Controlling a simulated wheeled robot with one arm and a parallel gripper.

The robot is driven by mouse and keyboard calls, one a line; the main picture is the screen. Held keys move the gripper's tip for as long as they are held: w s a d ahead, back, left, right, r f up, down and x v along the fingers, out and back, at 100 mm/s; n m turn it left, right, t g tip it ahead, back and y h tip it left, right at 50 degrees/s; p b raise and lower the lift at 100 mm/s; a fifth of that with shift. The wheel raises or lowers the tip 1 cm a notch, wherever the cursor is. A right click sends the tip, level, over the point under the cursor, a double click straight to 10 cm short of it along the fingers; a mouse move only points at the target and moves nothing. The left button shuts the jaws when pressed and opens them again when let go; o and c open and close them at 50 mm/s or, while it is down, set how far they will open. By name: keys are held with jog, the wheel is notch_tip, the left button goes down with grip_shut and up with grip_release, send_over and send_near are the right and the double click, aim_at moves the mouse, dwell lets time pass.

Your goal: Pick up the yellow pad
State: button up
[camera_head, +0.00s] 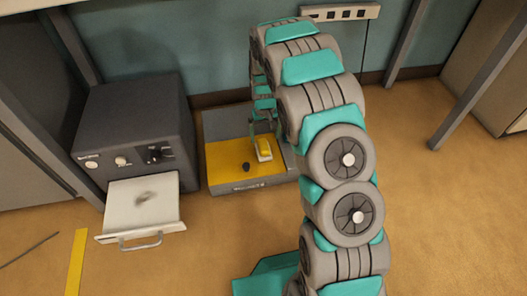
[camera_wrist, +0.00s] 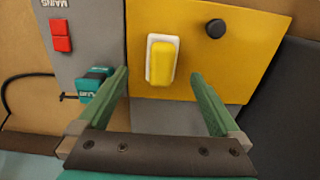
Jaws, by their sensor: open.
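The yellow pad (camera_wrist: 162,62) is a rounded yellow block on a white base. It sits on the yellow panel (camera_wrist: 251,57) of a low grey unit, and also shows in the head view (camera_head: 265,146). My gripper (camera_wrist: 160,76) is open, with its two green fingers apart and nothing between them that I can see held. In the wrist view the pad appears ahead of the gap between the fingertips, a little toward the left finger. How far the fingertips are from the pad is hard to tell. In the head view my arm partly hides the gripper.
A black knob (camera_wrist: 215,28) stands on the yellow panel beside the pad. A dark grey machine (camera_head: 135,130) with a pale pulled-out tray (camera_head: 121,208) stands left of the unit.

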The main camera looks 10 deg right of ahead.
aim_at(263, 143)
jog(key=f, duration=0.2)
jog(key=f+b, duration=0.1)
jog(key=f, duration=0.2)
jog(key=w+f, duration=0.1)
jog(key=f, duration=0.2)
jog(key=shift+w+a+f, duration=0.1)
jog(key=shift+a+f, duration=0.05)
jog(key=shift+a, duration=0.05)
jog(key=c, duration=1.4)
jog(key=shift+w+r, duration=0.1)
jog(key=shift+r, duration=0.6)
jog(key=shift+s+a+r+p, duration=0.1)
jog(key=shift+s+r+p, duration=0.1)
jog(key=shift+r, duration=0.4)
jog(key=shift+s+r+p, duration=0.1)
jog(key=shift+s+r, duration=0.05)
jog(key=shift+r, duration=0.45)
jog(key=s+a, duration=0.1)
jog(key=s, duration=0.3)
jog(key=s+a+r+p, duration=0.1)
jog(key=s+a, duration=0.1)
jog(key=s, duration=0.3)
jog(key=s+a, duration=0.2)
jog(key=s, duration=0.3)
jog(key=shift+s+a+r, duration=0.15)
jog(key=shift+s+a, duration=0.05)
